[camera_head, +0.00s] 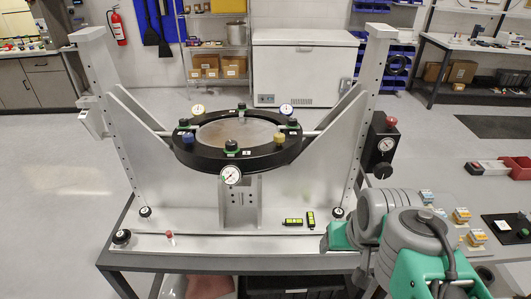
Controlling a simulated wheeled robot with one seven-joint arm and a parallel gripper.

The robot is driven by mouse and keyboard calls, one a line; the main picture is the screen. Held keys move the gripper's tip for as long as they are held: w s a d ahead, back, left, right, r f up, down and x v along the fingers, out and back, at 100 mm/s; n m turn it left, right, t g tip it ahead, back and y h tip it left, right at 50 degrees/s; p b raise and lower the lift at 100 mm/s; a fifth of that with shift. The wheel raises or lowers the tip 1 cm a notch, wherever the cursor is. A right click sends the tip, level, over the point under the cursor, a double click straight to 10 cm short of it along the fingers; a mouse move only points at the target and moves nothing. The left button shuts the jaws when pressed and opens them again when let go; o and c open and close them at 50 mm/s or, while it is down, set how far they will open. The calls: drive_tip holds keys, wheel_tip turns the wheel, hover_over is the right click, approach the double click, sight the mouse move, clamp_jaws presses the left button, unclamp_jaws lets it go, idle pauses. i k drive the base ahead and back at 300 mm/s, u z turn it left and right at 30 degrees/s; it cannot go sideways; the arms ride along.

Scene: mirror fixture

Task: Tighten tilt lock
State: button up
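The mirror fixture holds a round mirror (240,133) in a black ring (195,158) between two tall grey uprights. On the right upright is a black box (375,137) with a red knob (391,121), a round gauge (385,145) and a black knob (383,170) low on it. I cannot tell which part is the tilt lock, nor how tight any knob is. My green and grey arm fills the lower right, in front of the fixture's right end. I cannot make out my gripper's fingers.
Gauges and coloured knobs sit around the ring. Two small black and yellow-green levels (293,222) and a small red-topped item (169,236) lie on the fixture base (215,243). A red tray (488,168) and small parts are at right. Open floor lies behind.

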sight(391, 121)
drive_tip(key=z, duration=2)
drive_tip(key=k, duration=1.15)
drive_tip(key=u, duration=1.95)
drive_tip(key=i, duration=0.5)
drive_tip(key=u, duration=0.1)
